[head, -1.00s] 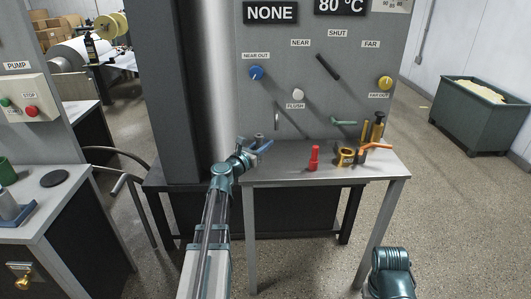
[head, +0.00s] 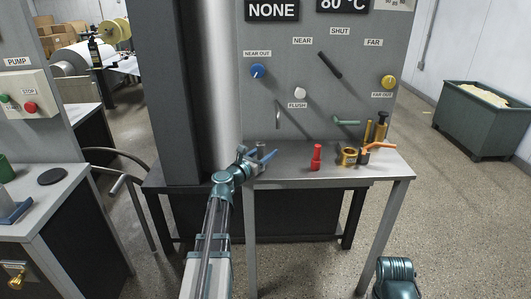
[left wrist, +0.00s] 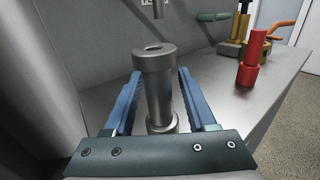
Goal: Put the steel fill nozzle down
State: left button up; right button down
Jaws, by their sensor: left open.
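The steel fill nozzle (left wrist: 158,85) is a grey metal cylinder with a wider collar on top and a flange at its foot. In the left wrist view it stands upright on the grey bench top (left wrist: 235,112). My left gripper (left wrist: 159,78) is open, with one blue finger on each side of the nozzle and a gap visible on the right. In the head view my left gripper (head: 264,157) is at the left end of the bench, and I cannot make out the nozzle there. My right gripper is not in view.
A red bottle-like piece (head: 317,157) stands mid-bench. A brass ring (head: 348,156), an orange-handled tool (head: 378,147) and brass cylinders stand at the right end. A grey panel (head: 290,60) with knobs rises behind. The bench's front middle is clear.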

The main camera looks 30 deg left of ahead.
pick_arm(q)
jog(key=shift+r, duration=0.15)
jog(key=s+a, duration=0.1)
jog(key=s, duration=1.1)
jog(key=shift+d, duration=0.15)
